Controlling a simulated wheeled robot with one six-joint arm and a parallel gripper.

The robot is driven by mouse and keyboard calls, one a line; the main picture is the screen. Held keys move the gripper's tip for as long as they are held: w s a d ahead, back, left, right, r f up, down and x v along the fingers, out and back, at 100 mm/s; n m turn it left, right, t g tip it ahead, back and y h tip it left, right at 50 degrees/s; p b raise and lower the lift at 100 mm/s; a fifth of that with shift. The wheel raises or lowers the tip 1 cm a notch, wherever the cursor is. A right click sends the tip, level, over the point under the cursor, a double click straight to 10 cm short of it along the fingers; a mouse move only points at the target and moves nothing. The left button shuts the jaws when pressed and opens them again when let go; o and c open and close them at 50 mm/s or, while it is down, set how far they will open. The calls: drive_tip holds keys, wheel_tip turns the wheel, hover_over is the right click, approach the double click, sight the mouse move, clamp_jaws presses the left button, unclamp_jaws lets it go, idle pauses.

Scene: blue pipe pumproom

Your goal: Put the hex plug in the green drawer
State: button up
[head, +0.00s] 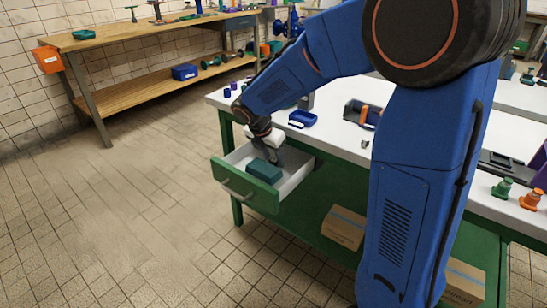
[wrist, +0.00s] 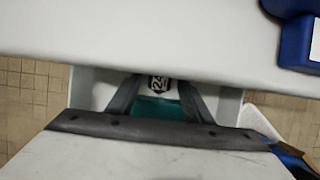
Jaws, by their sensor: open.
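The green drawer (head: 232,184) is pulled out from the left end of the green-framed bench, with a pale inside. My gripper (head: 272,161) reaches down into it from above. In the wrist view my gripper (wrist: 160,80) has its two dark fingers apart. A small dark hexagonal piece with white markings, which looks like the hex plug (wrist: 158,82), shows between the fingertips. I cannot tell whether it touches them or rests on the drawer floor. In the head view I cannot make it out. A teal box (head: 264,171) lies in the drawer beside my gripper.
The white benchtop (head: 335,140) is above the drawer and carries a blue tray (head: 303,118) and other fittings. Cardboard boxes (head: 343,227) stand on the lower shelf. A wooden bench (head: 150,27) stands at the back left. The tiled floor to the left is clear.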

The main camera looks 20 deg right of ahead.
drive_tip(key=v, duration=1.1)
drive_tip(key=s+d+r+m+y, duration=0.1)
drive_tip(key=s+d+r+m, duration=0.2)
drive_tip(key=s+d+m, duration=0.3)
drive_tip(key=s+d+f+m+t+y, duration=0.1)
drive_tip(key=s+d+f+m, duration=0.1)
drive_tip(key=s+m, duration=0.7)
drive_tip(key=s+d+f+m+t+y, duration=0.1)
drive_tip(key=s+d+f+m, duration=0.1)
drive_tip(key=s+m, duration=0.8)
drive_tip(key=s, duration=0.5)
drive_tip(key=shift+s+d+y, duration=0.25)
drive_tip(key=shift+s+y, duration=0.15)
